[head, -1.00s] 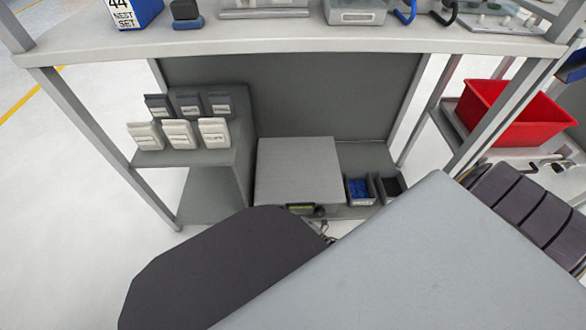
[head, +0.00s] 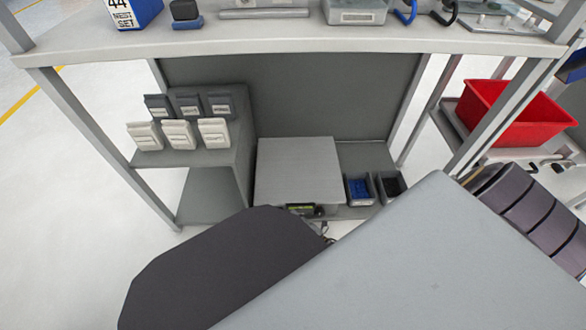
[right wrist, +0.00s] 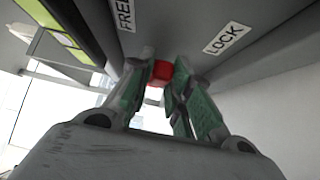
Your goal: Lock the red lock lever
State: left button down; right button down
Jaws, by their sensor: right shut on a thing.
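The red lock lever (right wrist: 157,72) shows in the right wrist view as a small red block between the fingertips of my right gripper (right wrist: 160,75). The gripper's green-and-grey fingers are shut on it. Its shape beyond the fingers is hidden. Above it, on a dark grey surface, are a FREE label (right wrist: 125,14) to the left and a LOCK label (right wrist: 227,38) to the right. The lever is below and between the two labels, nearer the FREE side. The lever and both grippers are out of the head view.
Several cards (head: 178,135) stand on a side ledge. A red bin (head: 515,117) is at right. Yellow-green panels (right wrist: 60,35) show in the wrist view.

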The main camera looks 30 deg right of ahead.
jog(key=shift+s+a+f, duration=0.1)
jog(key=shift+s, duration=0.2)
jog(key=c, duration=1.6)
grip_release()
jog(key=shift+s, duration=0.2)
jog(key=v, duration=1.1)
jog(key=shift+s, duration=0.25)
